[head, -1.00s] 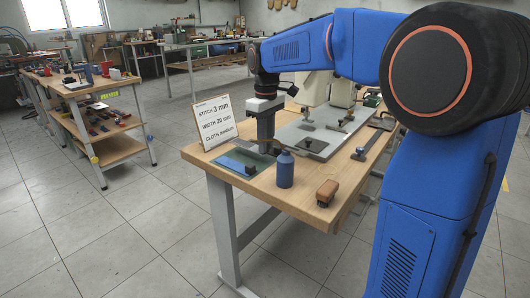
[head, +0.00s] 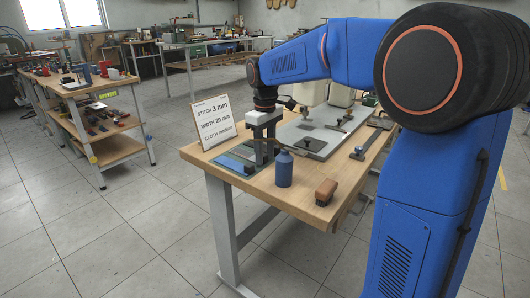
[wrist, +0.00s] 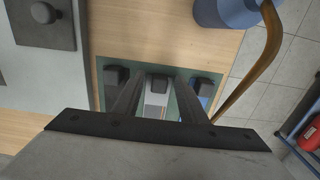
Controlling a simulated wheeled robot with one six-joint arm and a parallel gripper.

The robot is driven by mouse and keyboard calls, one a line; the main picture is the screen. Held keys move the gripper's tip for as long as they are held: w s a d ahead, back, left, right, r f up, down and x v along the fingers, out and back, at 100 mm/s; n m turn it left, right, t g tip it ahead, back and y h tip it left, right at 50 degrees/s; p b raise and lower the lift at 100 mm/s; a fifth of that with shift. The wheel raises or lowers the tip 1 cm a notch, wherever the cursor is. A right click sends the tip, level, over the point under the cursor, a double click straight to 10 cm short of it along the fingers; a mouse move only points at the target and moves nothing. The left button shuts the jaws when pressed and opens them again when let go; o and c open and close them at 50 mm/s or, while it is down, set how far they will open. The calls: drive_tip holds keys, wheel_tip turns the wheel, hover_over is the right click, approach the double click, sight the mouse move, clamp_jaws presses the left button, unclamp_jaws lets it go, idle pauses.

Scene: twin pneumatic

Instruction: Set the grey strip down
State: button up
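My gripper (head: 264,160) points down over the green mat (head: 225,149) near the table's front left corner. In the wrist view its two fingers (wrist: 159,80) are apart, one on each side of the middle black knob (wrist: 158,82), with gaps showing beside it. A pale grey strip (wrist: 157,104) shows below that knob, between the fingers. The blue strip (wrist: 205,102) with its own black knob (wrist: 203,87) lies to the right.
A blue bottle (head: 284,169) stands close to the mat, and a brown block (head: 327,192) is near the table edge. A sign (head: 213,122) stands behind the mat. A grey plate (head: 318,142) with knobbed pieces lies farther back.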

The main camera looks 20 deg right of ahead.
drive_tip(key=shift+r, duration=0.1)
wheel_tip(320, 180, up, 12)
idle(0.5)
